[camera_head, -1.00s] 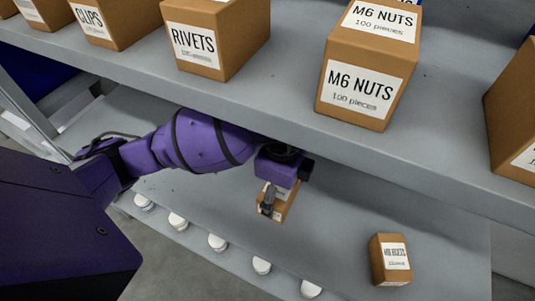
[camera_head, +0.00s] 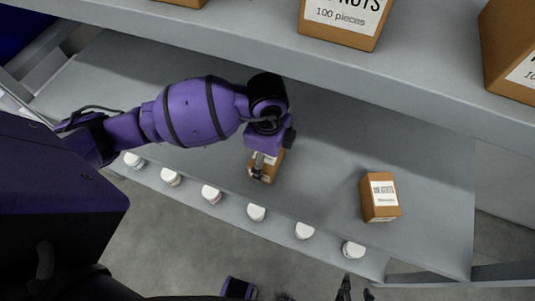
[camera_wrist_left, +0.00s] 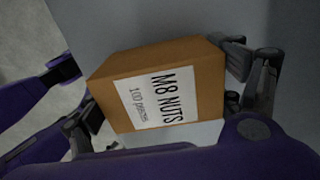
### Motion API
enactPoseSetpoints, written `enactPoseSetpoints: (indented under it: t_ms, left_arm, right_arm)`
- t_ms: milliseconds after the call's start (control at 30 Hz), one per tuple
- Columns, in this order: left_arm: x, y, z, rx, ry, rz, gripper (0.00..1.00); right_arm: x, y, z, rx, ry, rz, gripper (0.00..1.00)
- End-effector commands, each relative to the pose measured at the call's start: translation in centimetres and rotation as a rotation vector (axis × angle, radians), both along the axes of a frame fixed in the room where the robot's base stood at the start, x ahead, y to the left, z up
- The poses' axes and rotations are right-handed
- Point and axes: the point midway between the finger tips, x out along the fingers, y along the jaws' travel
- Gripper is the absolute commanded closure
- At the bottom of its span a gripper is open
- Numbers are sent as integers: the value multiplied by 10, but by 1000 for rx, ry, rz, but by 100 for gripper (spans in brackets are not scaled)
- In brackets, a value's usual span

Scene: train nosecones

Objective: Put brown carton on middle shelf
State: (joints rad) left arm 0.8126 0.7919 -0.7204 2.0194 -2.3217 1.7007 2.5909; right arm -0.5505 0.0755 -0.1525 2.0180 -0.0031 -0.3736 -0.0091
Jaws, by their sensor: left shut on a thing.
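The brown carton (camera_head: 276,163), with a white label, is held by my left gripper (camera_head: 260,172) over the middle grey shelf (camera_head: 330,160). In the left wrist view the carton (camera_wrist_left: 140,85) reads "M8 NUTS, 100 pieces" and sits tilted between the fingers of my left gripper (camera_wrist_left: 165,105). I cannot tell whether its underside touches the shelf. My right gripper (camera_head: 356,291) shows only at the bottom edge in the head view, its dark fingertips apart with nothing between them.
Another brown carton (camera_head: 380,198) stands on the same shelf to the right. The upper shelf (camera_head: 240,32) holds larger cartons, including one (camera_head: 342,22) at its front edge. Several white-capped items (camera_head: 256,213) line a lower level. Bare shelf lies between the two smaller cartons.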

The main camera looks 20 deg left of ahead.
Motion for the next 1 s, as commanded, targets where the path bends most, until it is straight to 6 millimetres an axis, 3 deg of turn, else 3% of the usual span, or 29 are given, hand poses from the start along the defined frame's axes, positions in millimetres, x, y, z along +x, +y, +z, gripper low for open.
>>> enactPoseSetpoints:
  t_ms: [100,133,200,667,767,1000]
  left_arm:
    - [0,0,-3,-1,0,0,57]
    - [0,0,-2,-1,0,0,11]
    - [0,0,-2,0,0,0,1]
    - [0,0,2,0,-1,-1,0]
    - [1,-1,15,-2,-3,-2,0]
    - [1,-1,67,-2,-5,-3,0]
  right_arm:
    - [-2,0,-1,0,4,-2,60]
    - [-2,0,-1,0,4,-2,60]
    - [-3,-1,-1,0,5,-2,60]
    - [-3,-1,-1,-1,6,-3,60]
    - [-2,-1,1,0,4,-3,60]
    - [1,-1,8,2,-5,-5,60]
